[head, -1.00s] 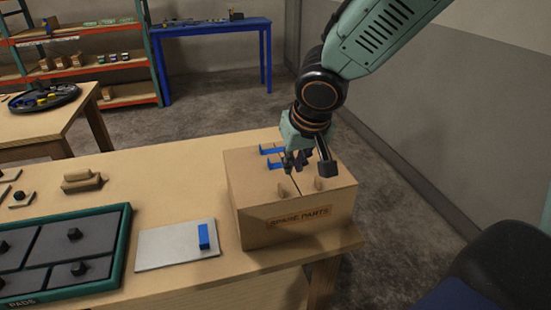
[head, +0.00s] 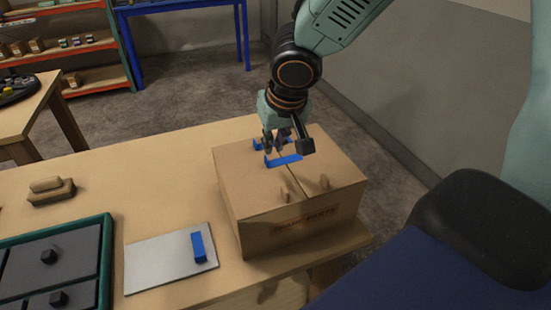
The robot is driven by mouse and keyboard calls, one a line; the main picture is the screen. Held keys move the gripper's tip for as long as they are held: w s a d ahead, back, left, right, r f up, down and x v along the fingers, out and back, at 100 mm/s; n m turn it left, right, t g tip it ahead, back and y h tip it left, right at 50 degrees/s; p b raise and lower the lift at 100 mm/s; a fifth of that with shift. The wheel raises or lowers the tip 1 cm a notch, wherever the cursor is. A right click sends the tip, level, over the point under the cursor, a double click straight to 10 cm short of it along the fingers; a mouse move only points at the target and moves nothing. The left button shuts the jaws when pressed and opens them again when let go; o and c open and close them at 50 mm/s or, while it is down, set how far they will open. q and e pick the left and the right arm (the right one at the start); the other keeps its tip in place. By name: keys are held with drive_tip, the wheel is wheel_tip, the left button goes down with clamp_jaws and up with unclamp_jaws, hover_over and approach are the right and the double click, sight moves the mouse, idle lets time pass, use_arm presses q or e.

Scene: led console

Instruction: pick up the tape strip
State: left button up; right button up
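Two blue tape strips lie on top of the cardboard box (head: 250,190): a near one (head: 284,161) and a far one (head: 257,144), partly behind my gripper. A third blue piece (head: 198,247) lies on a pale grey plate (head: 150,265) left of the box. My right gripper (head: 274,145) points down over the box top, its dark fingertips close to the near strip's left end. I cannot tell whether they touch it or how far they are open. My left gripper is out of view.
The box stands at the right end of the wooden table (head: 130,180). A green-rimmed tray with dark pads (head: 60,255) and a stack of tan blocks (head: 50,190) are to the left. A wall (head: 370,100) stands behind on the right.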

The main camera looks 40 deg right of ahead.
sight(268, 159)
drive_tip(key=shift+s+a+f, duration=0.15)
drive_tip(key=shift+a+f, duration=0.05)
drive_tip(key=shift+f, duration=0.35)
drive_tip(key=shift+a+f, duration=0.1)
drive_tip(key=shift+f, duration=0.25)
drive_tip(key=w+f, duration=0.1)
drive_tip(key=f, duration=0.1)
drive_tip(key=w+d+f, duration=0.1)
drive_tip(key=w+f, duration=0.1)
drive_tip(key=shift+b, duration=0.35)
drive_tip(key=shift+s+a+r, duration=0.25)
drive_tip(key=shift+s+r, duration=0.05)
drive_tip(key=shift+s, duration=0.1)
drive_tip(key=shift+c, duration=0.7)
drive_tip(key=shift+w+d+f, duration=0.15)
drive_tip(key=shift+w+f, duration=0.05)
drive_tip(key=shift+w, duration=0.05)
clamp_jaws()
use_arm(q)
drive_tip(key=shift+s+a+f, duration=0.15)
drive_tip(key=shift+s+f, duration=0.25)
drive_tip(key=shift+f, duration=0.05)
use_arm(e)
drive_tip(key=shift+r, duration=0.1)
